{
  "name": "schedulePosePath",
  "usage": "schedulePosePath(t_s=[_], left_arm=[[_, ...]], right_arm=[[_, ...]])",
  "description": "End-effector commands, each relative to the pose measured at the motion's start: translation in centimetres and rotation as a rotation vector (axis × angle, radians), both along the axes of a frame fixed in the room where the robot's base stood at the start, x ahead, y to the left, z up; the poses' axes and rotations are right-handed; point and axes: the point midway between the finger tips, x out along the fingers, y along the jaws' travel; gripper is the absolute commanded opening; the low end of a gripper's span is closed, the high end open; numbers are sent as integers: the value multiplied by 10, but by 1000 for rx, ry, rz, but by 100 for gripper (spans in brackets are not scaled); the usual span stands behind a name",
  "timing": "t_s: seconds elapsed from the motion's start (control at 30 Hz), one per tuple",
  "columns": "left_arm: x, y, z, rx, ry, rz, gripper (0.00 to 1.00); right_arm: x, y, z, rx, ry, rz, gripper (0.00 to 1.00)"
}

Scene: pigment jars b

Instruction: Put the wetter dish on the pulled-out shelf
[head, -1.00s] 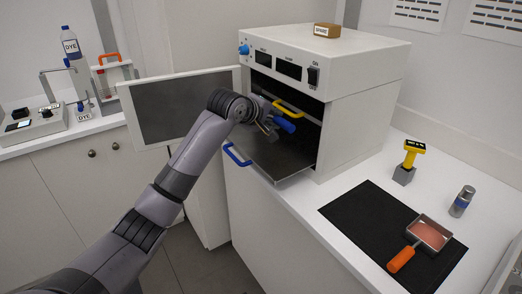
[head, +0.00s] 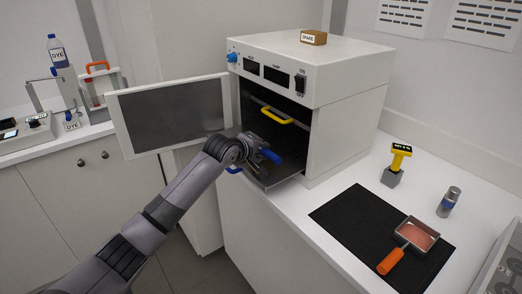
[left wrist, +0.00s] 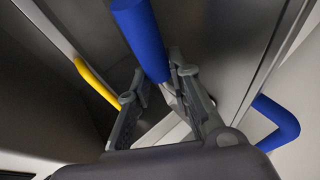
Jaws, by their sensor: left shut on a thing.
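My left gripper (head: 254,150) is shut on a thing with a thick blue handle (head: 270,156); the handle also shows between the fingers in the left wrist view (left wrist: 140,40). The thing's dish part is hidden. The gripper is low over the dark pulled-out shelf (head: 282,178) of the white oven; I cannot tell whether the held thing touches it. The shelf has a blue pull (head: 233,170), clear in the left wrist view (left wrist: 282,120). A dish with pink contents (head: 420,235) and orange handle (head: 391,262) lies on the black mat. My right gripper is not in view.
The oven (head: 345,95) has its door (head: 170,115) open to the left. A yellow shelf pull (head: 278,116) sits above inside. A yellow meter (head: 401,155) in a grey block and a grey cylinder (head: 449,202) stand on the right counter. A brown block (head: 314,37) rests on the oven.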

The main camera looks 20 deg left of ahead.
Motion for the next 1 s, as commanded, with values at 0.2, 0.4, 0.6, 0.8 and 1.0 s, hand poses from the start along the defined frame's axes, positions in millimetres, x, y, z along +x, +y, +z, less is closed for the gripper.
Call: schedulePosePath(t_s=[0.2,0.4,0.6,0.8,1.0], left_arm=[[-1,0,-2,-2,5,1,28],[-1,0,-2,-1,4,0,28],[-8,1,2,-1,4,-1,28],[-34,8,18,-1,1,0,28],[-66,16,37,-1,2,0,28]], right_arm=[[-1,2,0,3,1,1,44],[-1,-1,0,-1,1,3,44],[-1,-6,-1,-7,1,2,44],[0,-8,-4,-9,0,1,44],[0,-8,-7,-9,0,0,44]])
